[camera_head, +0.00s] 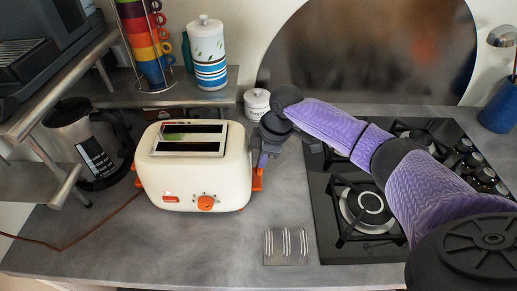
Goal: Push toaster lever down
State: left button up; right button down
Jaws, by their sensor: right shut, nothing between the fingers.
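A cream toaster (203,179) with two slots on top and an orange dial (206,203) stands on the grey counter. An orange lever (257,178) sticks out on its right side, and another orange part shows on its left side. My right gripper (263,160) is shut and empty, pointing down beside the toaster's right side, just above the lever. I cannot tell whether it touches the lever. My left gripper is not in view.
A gas hob (363,208) lies to the right under my right arm. A kettle (88,145) stands left of the toaster. A metal shelf (165,94) with stacked cups (146,42) and a canister (207,55) is behind. The front counter is mostly clear.

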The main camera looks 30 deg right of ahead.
jog(key=s+d+p+v, duration=0.1)
jog(key=p+v, duration=0.3)
jog(key=v, duration=0.7)
jog(key=shift+s+d, duration=0.3)
jog(key=shift+d, duration=0.4)
dwell(0.6)
